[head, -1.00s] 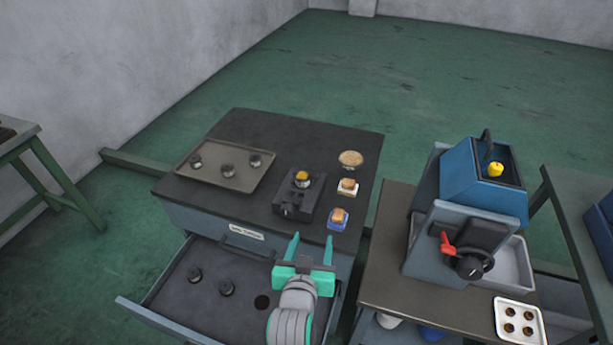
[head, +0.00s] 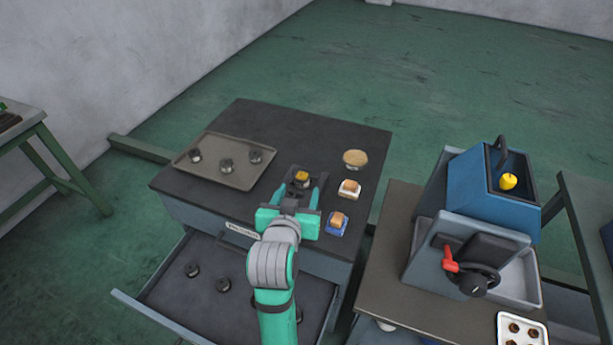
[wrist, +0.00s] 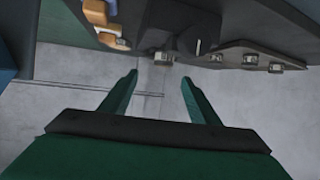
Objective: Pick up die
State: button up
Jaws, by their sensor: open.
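A small dark round die with a yellow top (head: 302,177) sits in a black block-like holder (head: 294,184) on the dark cabinet top. My gripper (head: 305,190) is at the near side of the holder, with its two green fingers apart and nothing seen between them. The fingers partly hide the holder. In the wrist view the fingers (wrist: 159,76) are spread, with grey surface between them. Three similar dark dies, such as the middle one (head: 227,165), stand on a grey tray (head: 209,179).
An open drawer (head: 165,300) below holds more dark round pieces (head: 193,270). Right of the holder are a blue-based block (head: 337,222), a white-based block (head: 349,188) and a round tan dish (head: 355,159). A blue-grey machine with a red lever (head: 450,258) stands on the right table.

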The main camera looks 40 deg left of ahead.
aim_at(302, 177)
jog(key=x, duration=0.3)
jog(key=shift+w+a+f, duration=0.1)
jog(key=shift+a+f, duration=0.1)
jog(key=shift+a, duration=0.3)
jog(key=shift+x, duration=2.75)
grip_shut()
